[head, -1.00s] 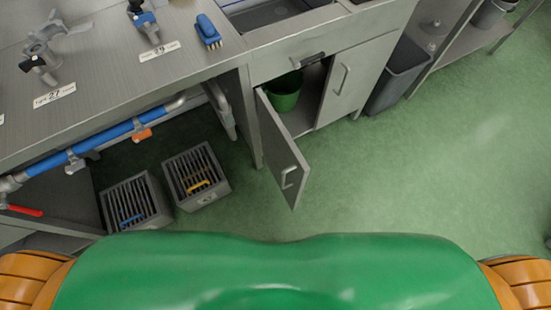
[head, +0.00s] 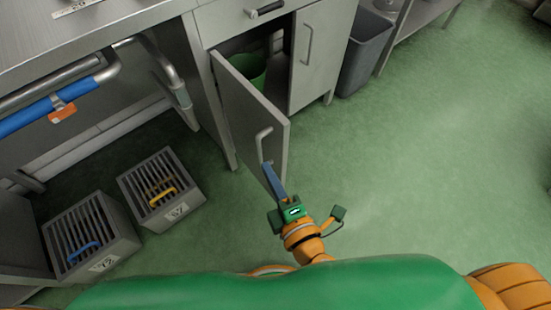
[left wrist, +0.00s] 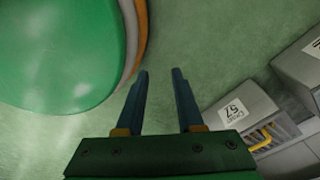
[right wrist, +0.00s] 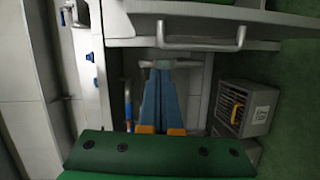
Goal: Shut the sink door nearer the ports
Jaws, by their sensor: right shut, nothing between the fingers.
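The left sink door (head: 240,110) stands open, swung out toward me from the grey cabinet. It has a bar handle (head: 263,142) on its outer face. The right sink door (head: 318,60) is shut. My right gripper (head: 268,168) is shut and empty, with its blue fingers by the open door's outer face, just below the handle; contact cannot be told. In the right wrist view its fingertips (right wrist: 162,72) show near the door handle (right wrist: 200,46). My left gripper (left wrist: 160,75) is open and empty above the floor, apart from the door.
A green bucket (head: 246,70) stands inside the cabinet. Two slatted grey boxes (head: 160,188) (head: 90,235) sit on the floor at left. A grey bin (head: 368,50) stands right of the cabinet. Blue piping (head: 35,117) runs under the counter. The green floor at right is clear.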

